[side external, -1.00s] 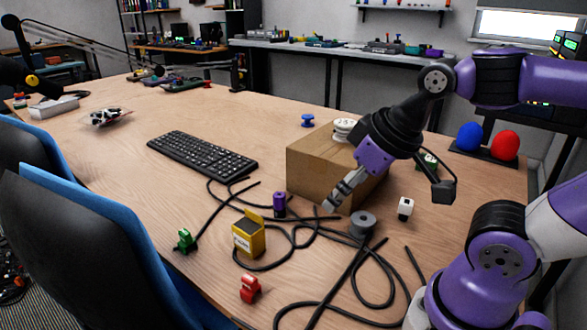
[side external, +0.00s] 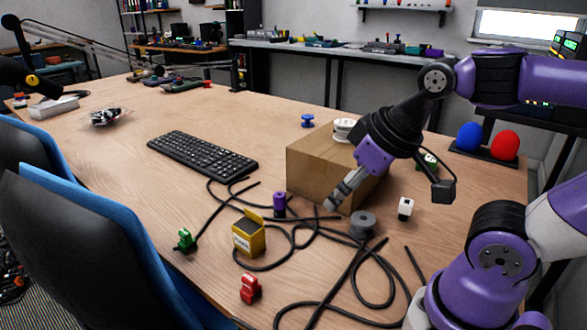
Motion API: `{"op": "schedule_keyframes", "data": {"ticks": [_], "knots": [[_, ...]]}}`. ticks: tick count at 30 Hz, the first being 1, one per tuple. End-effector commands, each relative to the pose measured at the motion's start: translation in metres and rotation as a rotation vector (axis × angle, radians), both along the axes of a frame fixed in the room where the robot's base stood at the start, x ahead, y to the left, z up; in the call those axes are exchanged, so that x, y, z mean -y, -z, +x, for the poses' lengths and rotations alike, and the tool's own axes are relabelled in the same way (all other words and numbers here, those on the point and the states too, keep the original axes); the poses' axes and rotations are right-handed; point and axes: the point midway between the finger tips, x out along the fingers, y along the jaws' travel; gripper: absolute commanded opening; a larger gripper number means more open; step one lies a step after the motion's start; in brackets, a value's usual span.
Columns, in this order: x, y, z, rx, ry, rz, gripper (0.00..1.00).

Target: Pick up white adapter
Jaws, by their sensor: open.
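A small white adapter (side external: 405,208) with a dark face stands on the wooden table, right of the cardboard box and the grey spool. My gripper (side external: 333,201) is open and points down to the left, in front of the box's front face. It is left of the white adapter and apart from it. The gap between its fingers is hard to see from this side, and nothing shows between them.
A cardboard box (side external: 318,172) carries a white spool (side external: 344,130). A grey spool (side external: 362,224), purple spool (side external: 279,204), yellow box (side external: 249,236), green adapter (side external: 185,240), red adapter (side external: 250,288) and looping black cables surround the work area. A keyboard (side external: 203,154) lies at left.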

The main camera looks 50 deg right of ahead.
Motion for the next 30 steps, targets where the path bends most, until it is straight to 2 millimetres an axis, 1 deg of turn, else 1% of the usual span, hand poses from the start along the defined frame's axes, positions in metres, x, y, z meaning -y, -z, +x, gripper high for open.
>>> {"op": "schedule_keyframes", "data": {"ticks": [8,11,14,17,18,20,21,23,24,27,30], "knots": [[0.001,0.0,0.0,-0.001,0.007,0.002,0.71],[0.01,0.0,0.004,-0.022,0.118,0.038,0.71],[0.035,0.002,0.011,-0.07,0.427,0.135,0.71],[0.077,0.007,0.017,-0.123,0.912,0.279,0.71],[0.097,0.01,0.018,-0.137,1.13,0.34,0.71],[0.127,0.016,0.015,-0.148,1.461,0.427,0.71],[0.146,0.022,0.011,-0.15,1.673,0.482,0.71],[0.173,0.03,0.003,-0.146,1.972,0.551,0.71],[0.189,0.035,-0.003,-0.138,2.153,0.591,0.71],[0.22,0.048,-0.021,-0.112,2.522,0.663,0.71],[0.237,0.057,-0.033,-0.087,2.751,0.7,0.71]]}}
